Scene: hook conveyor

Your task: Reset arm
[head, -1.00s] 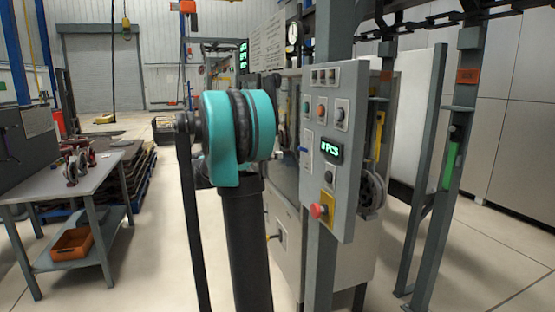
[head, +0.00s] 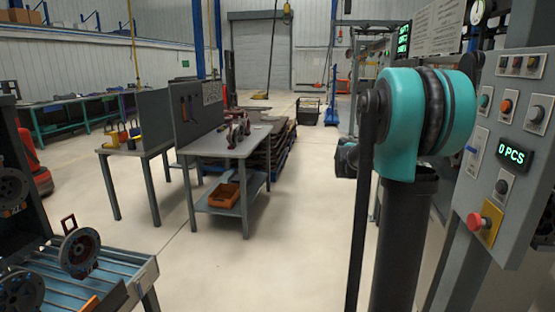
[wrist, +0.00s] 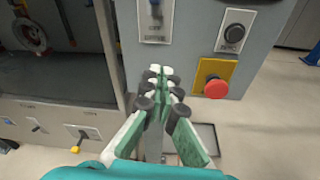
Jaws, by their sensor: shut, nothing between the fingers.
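My gripper (wrist: 160,78) shows in the wrist view with its green and white fingers drawn together and nothing between them. It points toward the lower part of the grey control panel (wrist: 190,45), left of the red mushroom button (wrist: 216,88) on its yellow plate. I cannot tell how far the fingertips are from the panel. In the head view my teal arm joint (head: 400,115) stands just left of the control panel (head: 505,190); my gripper is not visible there.
The panel display (head: 513,155) reads 0 PCS. A grey table (head: 225,143) holds dark red parts, with an orange bin (head: 224,195) on its lower shelf. The middle floor is clear.

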